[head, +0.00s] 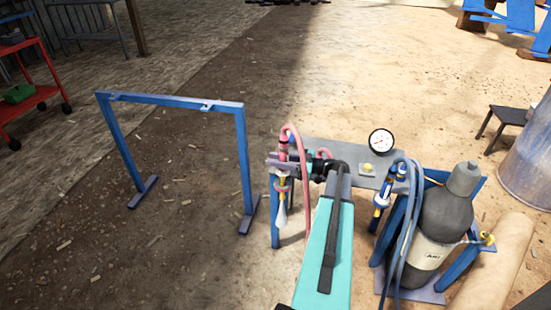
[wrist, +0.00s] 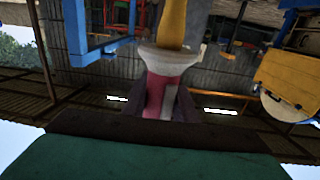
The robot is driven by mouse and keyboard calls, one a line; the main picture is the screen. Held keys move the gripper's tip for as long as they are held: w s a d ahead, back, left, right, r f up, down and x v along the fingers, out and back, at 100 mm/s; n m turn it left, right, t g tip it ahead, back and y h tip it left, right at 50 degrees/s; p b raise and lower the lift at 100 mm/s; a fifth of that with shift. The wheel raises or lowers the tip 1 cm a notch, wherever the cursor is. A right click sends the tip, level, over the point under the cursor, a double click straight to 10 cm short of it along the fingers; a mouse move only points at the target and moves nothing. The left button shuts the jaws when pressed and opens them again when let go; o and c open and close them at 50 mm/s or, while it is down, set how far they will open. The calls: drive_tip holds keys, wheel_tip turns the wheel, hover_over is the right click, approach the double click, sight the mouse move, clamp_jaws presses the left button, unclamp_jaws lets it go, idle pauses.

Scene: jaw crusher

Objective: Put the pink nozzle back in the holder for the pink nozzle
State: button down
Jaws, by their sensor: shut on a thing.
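The pink nozzle (head: 283,153) is upright in the head view, with a pink hose looping over its top and a yellow part and pale tip hanging below. My gripper (head: 300,162) reaches it from the right and is shut on its pink body. The wrist view shows the pink body (wrist: 160,88) between my dark fingers (wrist: 160,103), with a pale collar and yellow part beyond. A grey-purple bracket on a blue post, seemingly the pink holder (head: 271,161), is right at the nozzle. I cannot tell whether the nozzle sits inside it or just beside it.
A grey bench plate (head: 335,152) with a pressure gauge (head: 381,141) lies behind my arm. To the right hang a blue nozzle (head: 381,201) and blue hoses near a dark gas cylinder (head: 446,215).

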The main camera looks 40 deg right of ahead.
drive_tip(key=shift+f+b, duration=0.7)
drive_tip(key=shift+f, duration=2.3)
drive_tip(key=c, duration=1.4)
unclamp_jaws()
drive_tip(key=shift+o, duration=0.2)
drive_tip(key=shift+f, duration=0.1)
drive_tip(key=shift+s, duration=0.1)
drive_tip(key=v, duration=1.1)
drive_tip(key=shift+s+d, duration=0.2)
drive_tip(key=shift+s, duration=0.15)
